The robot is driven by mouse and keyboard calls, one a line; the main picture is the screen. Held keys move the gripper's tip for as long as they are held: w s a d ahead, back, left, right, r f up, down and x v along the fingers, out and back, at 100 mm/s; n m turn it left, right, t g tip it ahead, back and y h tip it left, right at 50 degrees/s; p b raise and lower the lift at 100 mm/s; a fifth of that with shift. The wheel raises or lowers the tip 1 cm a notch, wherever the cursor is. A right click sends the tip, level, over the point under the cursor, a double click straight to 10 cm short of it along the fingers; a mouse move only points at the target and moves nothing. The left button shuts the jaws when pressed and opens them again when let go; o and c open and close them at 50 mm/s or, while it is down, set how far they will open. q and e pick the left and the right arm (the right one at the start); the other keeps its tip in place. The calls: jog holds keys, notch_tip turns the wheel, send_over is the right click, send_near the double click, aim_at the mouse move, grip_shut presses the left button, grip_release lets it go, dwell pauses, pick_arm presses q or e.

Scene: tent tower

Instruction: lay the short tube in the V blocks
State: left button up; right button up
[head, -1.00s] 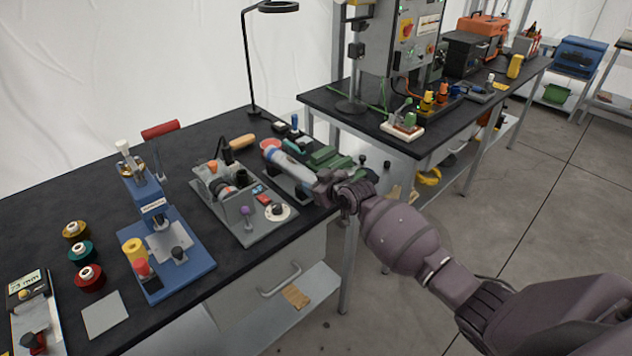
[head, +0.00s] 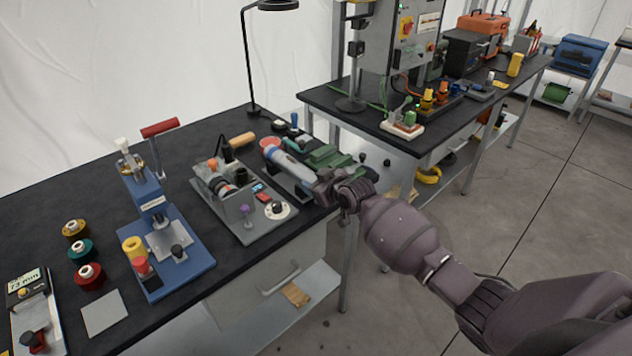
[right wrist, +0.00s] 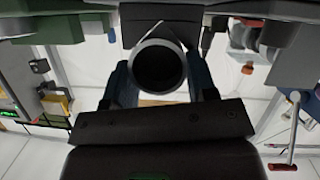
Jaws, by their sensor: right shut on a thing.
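The short tube (head: 292,164) is pale grey with a blue band near its far end. It slants over a dark block (head: 296,187) at the bench's right side, which looks like the V blocks. My right gripper (head: 328,187) is shut on the tube's near end. In the right wrist view the tube (right wrist: 159,67) shows end-on as a dark round opening between the fingers, close under a dark part with a V-shaped edge. I cannot tell whether the tube touches the blocks. My left gripper is not in view.
Green blocks (head: 327,157) stand right beside the tube. A grey fixture (head: 246,222) with knobs is to its left, and a blue press (head: 165,250) with a red handle is farther left. A red ring-shaped dish (head: 269,143) lies just beyond the tube's far end.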

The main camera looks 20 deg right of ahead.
jog(key=o, duration=1.1)
jog(key=shift+o, duration=0.6)
jog(key=shift+f, duration=0.1)
jog(key=shift+s, duration=0.1)
jog(key=v, duration=1)
jog(key=shift+s+p, duration=0.25)
jog(key=shift+p, duration=0.15)
jog(key=shift+d+r, duration=0.15)
jog(key=shift+r, duration=0.1)
jog(key=s+f+m+h, duration=0.1)
jog(key=s+f, duration=0.4)
jog(key=s, duration=0.4)
jog(key=s+a+f+m+g+h, duration=0.1)
jog(key=s+f+m, duration=0.1)
jog(key=s+f, duration=0.3)
jog(key=s+f+m+h, duration=0.1)
jog(key=s+f, duration=0.4)
jog(key=s, duration=0.9)
jog(key=shift+a+f+h, duration=0.25)
jog(key=shift+a+h, duration=0.05)
jog(key=shift+h, duration=0.1)
